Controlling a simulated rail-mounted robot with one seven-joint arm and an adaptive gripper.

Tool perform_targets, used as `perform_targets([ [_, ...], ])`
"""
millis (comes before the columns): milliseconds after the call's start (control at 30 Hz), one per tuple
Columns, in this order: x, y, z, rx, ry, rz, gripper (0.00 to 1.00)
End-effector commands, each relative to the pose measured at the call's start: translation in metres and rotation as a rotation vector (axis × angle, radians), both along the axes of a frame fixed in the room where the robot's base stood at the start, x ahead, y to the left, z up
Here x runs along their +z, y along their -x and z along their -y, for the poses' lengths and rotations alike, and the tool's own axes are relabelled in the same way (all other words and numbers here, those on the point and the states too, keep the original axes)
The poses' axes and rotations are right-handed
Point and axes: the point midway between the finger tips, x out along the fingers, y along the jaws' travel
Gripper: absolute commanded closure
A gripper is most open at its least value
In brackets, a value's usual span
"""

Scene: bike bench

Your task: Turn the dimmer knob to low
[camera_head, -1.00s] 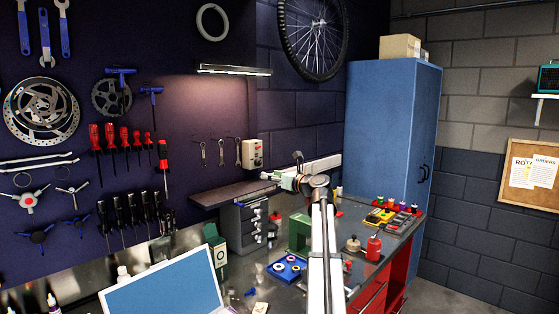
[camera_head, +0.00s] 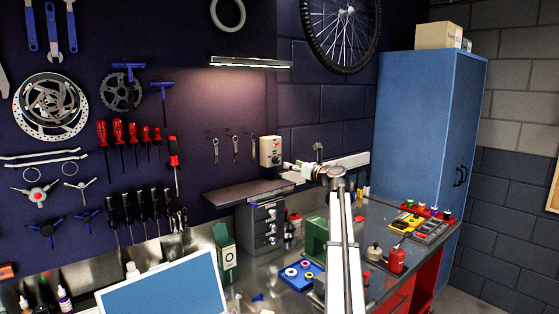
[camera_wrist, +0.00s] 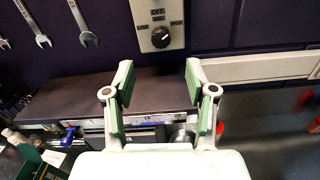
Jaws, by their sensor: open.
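The dimmer knob (camera_wrist: 158,41) is a dark round knob with a light mark on a pale wall plate (camera_wrist: 146,12). Small labels sit above it and to both sides. The side labels are too blurred to read, and I cannot tell exactly where the knob points. In the head view the pale control box (camera_head: 270,151) hangs on the dark wall above the shelf's right end. My gripper (camera_wrist: 158,76) is open and empty. Its two green-padded fingers stand apart below the knob in the wrist view, one to either side, not touching it. In the head view my gripper (camera_head: 289,166) is close by the box.
A dark shelf (camera_head: 248,193) lies below the box, over a grey drawer unit (camera_head: 264,226). Wrenches (camera_head: 235,148) hang left of the box. A pale rail (camera_wrist: 255,68) runs along the wall at right in the wrist view. Several items crowd the bench.

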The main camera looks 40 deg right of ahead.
Motion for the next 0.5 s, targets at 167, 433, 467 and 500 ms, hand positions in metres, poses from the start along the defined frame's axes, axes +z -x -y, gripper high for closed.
perform_targets([
  [167, 0.002, -0.039, 0.000, 0.001, -0.001, -0.001, 0.44],
  [433, 0.001, -0.080, -0.001, -0.001, 0.000, -0.001, 0.44],
  [467, 0.001, -0.083, -0.001, -0.001, 0.000, -0.001, 0.44],
  [500, 0.001, -0.086, -0.001, -0.001, 0.000, -0.001, 0.44],
])
